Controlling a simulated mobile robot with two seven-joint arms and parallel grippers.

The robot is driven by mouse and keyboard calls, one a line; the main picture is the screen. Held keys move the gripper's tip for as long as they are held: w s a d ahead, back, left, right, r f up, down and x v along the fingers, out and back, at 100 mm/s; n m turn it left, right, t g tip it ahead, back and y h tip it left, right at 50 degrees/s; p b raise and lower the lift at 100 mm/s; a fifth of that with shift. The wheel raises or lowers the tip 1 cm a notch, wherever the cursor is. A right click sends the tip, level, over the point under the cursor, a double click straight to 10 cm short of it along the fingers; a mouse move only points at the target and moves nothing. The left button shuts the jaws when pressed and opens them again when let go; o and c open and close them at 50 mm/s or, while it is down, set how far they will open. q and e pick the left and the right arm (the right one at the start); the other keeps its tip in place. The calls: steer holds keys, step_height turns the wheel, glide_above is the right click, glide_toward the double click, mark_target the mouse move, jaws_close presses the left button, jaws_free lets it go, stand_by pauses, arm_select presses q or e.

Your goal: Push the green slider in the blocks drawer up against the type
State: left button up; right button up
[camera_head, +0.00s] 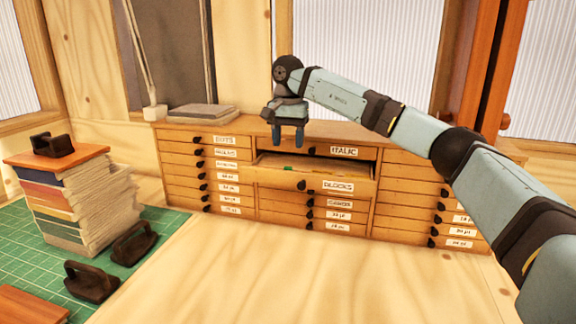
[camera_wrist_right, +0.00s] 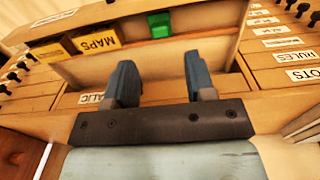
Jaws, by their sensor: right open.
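The blocks drawer (camera_head: 275,178) is pulled out of the middle column of the cabinet, below the drawer labelled ITALIC. The green slider (camera_wrist_right: 160,25) stands inside it; a small part shows in the head view (camera_head: 288,168). In the wrist view, the yellow type marked MAPS (camera_wrist_right: 96,39) is left of the slider, with a clear gap between them. My right gripper (camera_head: 288,136) is open and empty above the drawer. Its fingers (camera_wrist_right: 160,70) point toward the drawer, apart from the slider. My left gripper is out of view.
The cabinet (camera_head: 405,172) has several shut drawers with dark knobs. Grey books (camera_head: 203,111) lie on its left top. A paper stack (camera_head: 85,205) and dark-handled tools (camera_head: 133,243) stand on the green mat (camera_head: 25,240). The bench (camera_head: 300,275) in front is clear.

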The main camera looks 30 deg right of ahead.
mark_target(288, 167)
step_height(288, 167, down, 7)
steer(key=shift+f, duration=0.1)
stand_by(0.3)
